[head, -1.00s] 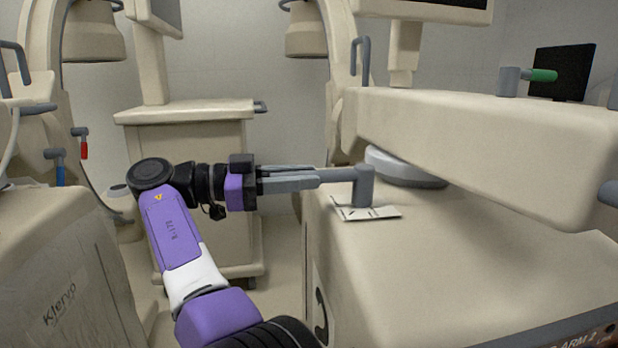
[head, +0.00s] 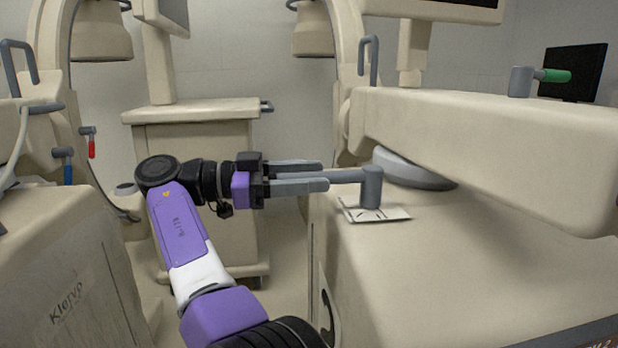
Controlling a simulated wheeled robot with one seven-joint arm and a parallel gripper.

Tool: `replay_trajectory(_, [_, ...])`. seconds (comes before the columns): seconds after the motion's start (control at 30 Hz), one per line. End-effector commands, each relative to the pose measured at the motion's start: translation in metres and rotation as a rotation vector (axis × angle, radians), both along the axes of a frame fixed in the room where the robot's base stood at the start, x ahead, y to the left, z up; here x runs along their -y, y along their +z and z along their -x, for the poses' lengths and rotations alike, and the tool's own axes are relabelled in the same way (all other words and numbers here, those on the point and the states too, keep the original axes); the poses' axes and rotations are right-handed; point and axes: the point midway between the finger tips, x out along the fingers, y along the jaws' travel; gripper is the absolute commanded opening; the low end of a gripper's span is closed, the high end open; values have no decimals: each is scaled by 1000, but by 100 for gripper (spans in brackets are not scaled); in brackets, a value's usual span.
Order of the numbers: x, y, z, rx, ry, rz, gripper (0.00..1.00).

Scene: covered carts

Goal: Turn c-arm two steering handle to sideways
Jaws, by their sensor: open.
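The steering handle (head: 371,188) is a grey upright post with a lever pointing left, on top of the cream cart at right, the c-arm two (head: 440,255). A white marked plate (head: 390,215) lies at the foot of the post. My gripper (head: 326,174) is open, coming from the left, with one finger above and one below the lever's line in the picture. The lever's free end is at or between the fingertips; I cannot tell whether it touches a finger. The cart's label at the lower right is mostly cut off.
A large cream overhanging body (head: 480,140) sits above the cart to the right of the handle. A green-ended handle (head: 552,76) and a black monitor (head: 575,72) are behind it. Another cream cart (head: 50,270) stands at left, and a cabinet (head: 195,175) at the back.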

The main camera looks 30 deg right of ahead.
Motion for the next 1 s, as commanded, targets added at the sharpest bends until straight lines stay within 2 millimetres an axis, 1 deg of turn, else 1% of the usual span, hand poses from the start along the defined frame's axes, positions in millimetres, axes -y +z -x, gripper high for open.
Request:
replay_trajectory(0.17, [0, 30, 0, 4, -1, 1, 44])
replay_trajectory(0.7, [1, 151, 0, 2, -2, 0, 44])
replay_trajectory(0.8, [1, 169, 0, 2, -2, 0, 44])
replay_trajectory(0.9, [1, 183, 0, 1, -2, 0, 44])
replay_trajectory(1.0, [1, 191, 0, -1, -1, -1, 44])
